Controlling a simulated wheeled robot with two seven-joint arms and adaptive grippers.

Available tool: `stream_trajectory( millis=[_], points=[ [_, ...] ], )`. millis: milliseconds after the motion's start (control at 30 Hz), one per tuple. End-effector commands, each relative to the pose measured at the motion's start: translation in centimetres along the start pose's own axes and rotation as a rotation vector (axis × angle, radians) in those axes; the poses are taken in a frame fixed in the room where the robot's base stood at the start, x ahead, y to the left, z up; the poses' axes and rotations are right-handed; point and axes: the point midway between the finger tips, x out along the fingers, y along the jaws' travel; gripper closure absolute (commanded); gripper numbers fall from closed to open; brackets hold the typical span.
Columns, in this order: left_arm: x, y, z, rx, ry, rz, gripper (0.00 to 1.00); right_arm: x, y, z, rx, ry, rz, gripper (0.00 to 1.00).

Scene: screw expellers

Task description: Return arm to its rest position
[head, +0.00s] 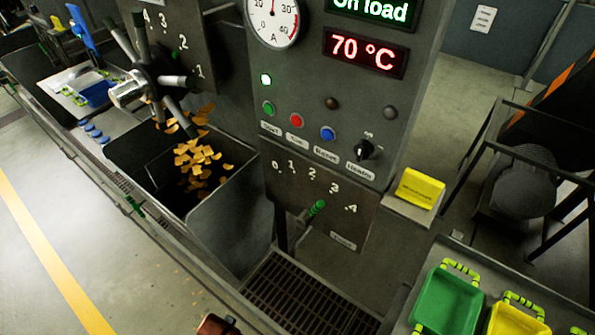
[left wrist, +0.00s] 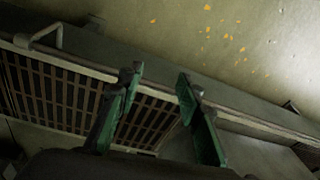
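My left gripper (left wrist: 158,78) shows only in the left wrist view. Its two green-padded fingers stand apart with nothing between them. Behind them are a brown floor grating and a grey rail or ledge. The fingers seem clear of both, though the exact gap cannot be told. Neither gripper can be made out in the head view. My right gripper is in no view.
The grey control panel (head: 338,108) reads "On load" and 70 °C. A hopper (head: 232,222) beside it has orange flakes falling in. A green-tipped lever (head: 317,208), a yellow sign (head: 419,188), a green tray (head: 448,303) and a yellow tray (head: 515,321) stand right. Open floor lies left.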

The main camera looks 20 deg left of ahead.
Motion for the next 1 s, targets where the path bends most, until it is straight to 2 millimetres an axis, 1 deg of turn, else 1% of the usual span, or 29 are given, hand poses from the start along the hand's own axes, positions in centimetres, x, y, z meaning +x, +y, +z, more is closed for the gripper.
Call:
stream_trajectory(
  millis=[33, 67, 100, 167, 200, 267, 300, 367, 400, 467, 500, 567, 600, 700, 733, 800, 867, 1000],
  points=[
    [1.9, 0.3, 0.8, 0.004, -0.014, 0.004, 0.67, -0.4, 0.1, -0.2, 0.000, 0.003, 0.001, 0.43],
    [3.2, 0.5, 1.4, 0.006, -0.019, 0.007, 0.67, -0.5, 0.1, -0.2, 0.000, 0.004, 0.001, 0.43],
    [5.0, 0.7, 2.3, 0.010, -0.026, 0.010, 0.67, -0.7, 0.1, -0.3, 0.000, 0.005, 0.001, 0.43],
    [7.6, 1.1, 3.7, 0.016, -0.036, 0.014, 0.67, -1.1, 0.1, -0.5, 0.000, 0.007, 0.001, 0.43],
    [9.2, 1.4, 4.9, 0.020, -0.043, 0.017, 0.67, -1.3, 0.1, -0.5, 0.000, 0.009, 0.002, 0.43],
    [11.5, 1.7, 6.8, 0.026, -0.055, 0.021, 0.67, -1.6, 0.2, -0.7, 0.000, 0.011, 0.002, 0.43],
    [12.9, 2.0, 8.0, 0.031, -0.060, 0.024, 0.67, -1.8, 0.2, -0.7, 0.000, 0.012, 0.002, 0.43],
    [14.9, 2.3, 10.3, 0.037, -0.073, 0.028, 0.67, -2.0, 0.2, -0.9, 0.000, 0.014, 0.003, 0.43],
    [16.0, 2.5, 11.7, 0.042, -0.079, 0.031, 0.67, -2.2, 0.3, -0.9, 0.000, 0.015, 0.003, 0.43],
    [17.6, 2.8, 14.2, 0.049, -0.090, 0.035, 0.67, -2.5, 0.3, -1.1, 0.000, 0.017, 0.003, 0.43],
    [18.4, 3.0, 15.8, 0.054, -0.098, 0.037, 0.67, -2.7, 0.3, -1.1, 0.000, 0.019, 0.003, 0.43],
    [19.5, 3.1, 18.2, 0.061, -0.107, 0.040, 0.67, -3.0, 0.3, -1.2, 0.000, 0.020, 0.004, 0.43],
    [20.0, 3.2, 19.8, 0.065, -0.114, 0.042, 0.67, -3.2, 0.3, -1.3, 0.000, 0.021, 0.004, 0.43],
    [20.8, 3.3, 23.3, 0.075, -0.126, 0.045, 0.67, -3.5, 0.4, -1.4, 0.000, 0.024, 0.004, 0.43],
    [20.9, 3.3, 24.1, 0.077, -0.130, 0.046, 0.67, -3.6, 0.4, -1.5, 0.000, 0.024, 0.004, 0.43],
    [21.1, 3.3, 25.7, 0.082, -0.135, 0.048, 0.67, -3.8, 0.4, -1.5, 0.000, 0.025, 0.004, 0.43],
    [21.2, 3.3, 26.7, 0.085, -0.138, 0.049, 0.67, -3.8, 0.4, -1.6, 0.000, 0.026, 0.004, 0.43],
    [21.2, 3.5, 27.7, 0.087, -0.140, 0.050, 0.67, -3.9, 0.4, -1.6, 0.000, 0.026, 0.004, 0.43]
  ],
)
